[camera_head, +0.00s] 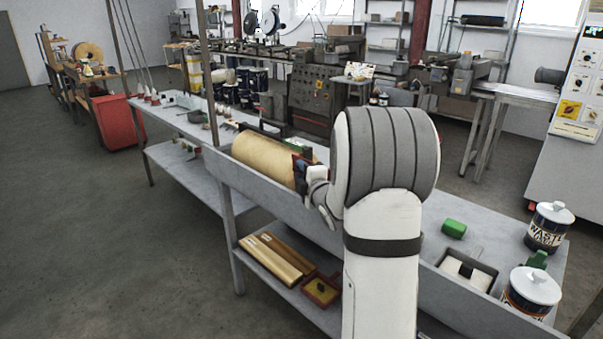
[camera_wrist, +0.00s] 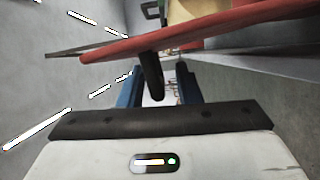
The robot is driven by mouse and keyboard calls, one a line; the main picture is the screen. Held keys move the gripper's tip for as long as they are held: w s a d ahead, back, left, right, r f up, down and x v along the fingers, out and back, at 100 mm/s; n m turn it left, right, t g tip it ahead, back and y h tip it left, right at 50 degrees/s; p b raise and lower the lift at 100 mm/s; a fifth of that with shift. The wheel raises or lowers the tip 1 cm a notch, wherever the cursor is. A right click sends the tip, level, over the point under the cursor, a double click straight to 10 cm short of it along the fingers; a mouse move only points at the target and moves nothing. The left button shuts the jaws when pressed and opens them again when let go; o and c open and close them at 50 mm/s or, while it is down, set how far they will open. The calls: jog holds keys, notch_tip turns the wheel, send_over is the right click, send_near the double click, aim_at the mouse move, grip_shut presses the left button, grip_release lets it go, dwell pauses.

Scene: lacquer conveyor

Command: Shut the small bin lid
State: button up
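A red panel (camera_wrist: 200,37), likely the small bin lid, crosses the top of the wrist view, seen nearly edge-on and tilted. A dark knob or handle (camera_wrist: 152,76) hangs from it. My gripper (camera_wrist: 160,80) has its blue fingers apart, one on each side of the knob in that view. I cannot tell whether they touch it. In the head view my gripper (camera_head: 302,172) is by a small red part (camera_head: 298,162) at the right end of a tan roll (camera_head: 262,158). My arm hides most of the bin there, and its opening is not visible.
Two white-lidded cans, one labelled waste (camera_head: 547,232) and one nearer (camera_head: 530,293), stand at the bench's right. A green block (camera_head: 454,228) and a grey tray (camera_head: 467,270) lie nearby.

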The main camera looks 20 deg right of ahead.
grip_shut()
dwell(0.5)
jog(key=shift+a, duration=0.2)
jog(key=shift+d, duration=0.15)
